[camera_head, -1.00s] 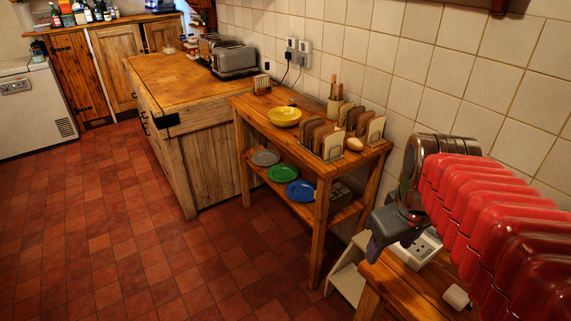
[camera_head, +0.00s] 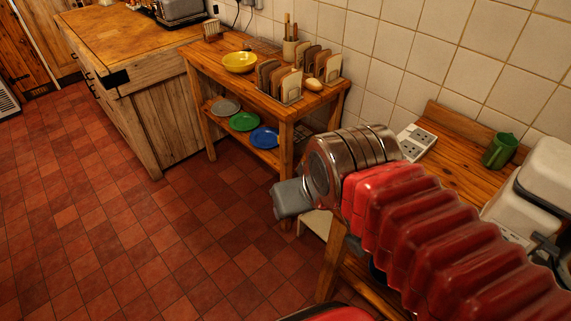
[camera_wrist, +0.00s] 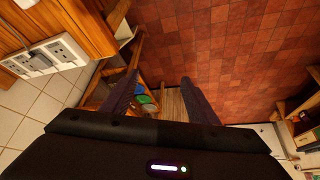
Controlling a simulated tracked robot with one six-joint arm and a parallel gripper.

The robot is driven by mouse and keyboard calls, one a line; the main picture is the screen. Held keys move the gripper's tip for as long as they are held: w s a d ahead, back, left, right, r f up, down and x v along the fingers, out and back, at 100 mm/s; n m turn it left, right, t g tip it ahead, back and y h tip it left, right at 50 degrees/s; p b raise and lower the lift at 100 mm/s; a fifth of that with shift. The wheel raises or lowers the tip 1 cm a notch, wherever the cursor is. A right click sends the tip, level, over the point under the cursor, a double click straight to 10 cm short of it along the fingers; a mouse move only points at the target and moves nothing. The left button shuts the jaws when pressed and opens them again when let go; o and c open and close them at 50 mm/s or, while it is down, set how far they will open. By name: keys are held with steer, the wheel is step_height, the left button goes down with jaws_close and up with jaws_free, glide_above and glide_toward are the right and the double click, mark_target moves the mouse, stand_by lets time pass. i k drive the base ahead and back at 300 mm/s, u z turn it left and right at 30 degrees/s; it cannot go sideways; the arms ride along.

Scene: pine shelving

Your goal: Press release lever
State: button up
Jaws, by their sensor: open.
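No release lever can be made out for certain in either view. A silver toaster (camera_head: 180,12) stands on the far wooden counter, cut off by the top edge of the head view; no lever shows clearly on it. A cream appliance (camera_head: 532,190) with dark parts is partly in view at the right edge, and I cannot tell whether it has a lever. My gripper (camera_wrist: 158,82) is open and empty in the wrist view, with its two dark fingers apart over the floor. In the head view its grey end points left, beyond my red arm.
A pine shelf unit (camera_head: 295,113) holds a yellow bowl (camera_head: 240,62), wooden racks and, below, several plates. Red tiled floor (camera_head: 120,240) is clear at left.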

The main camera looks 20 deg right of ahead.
mark_target(547, 246)
steer(key=z, duration=2.55)
steer(key=k, duration=0.35)
steer(key=z, duration=0.15)
steer(key=i, duration=0.4)
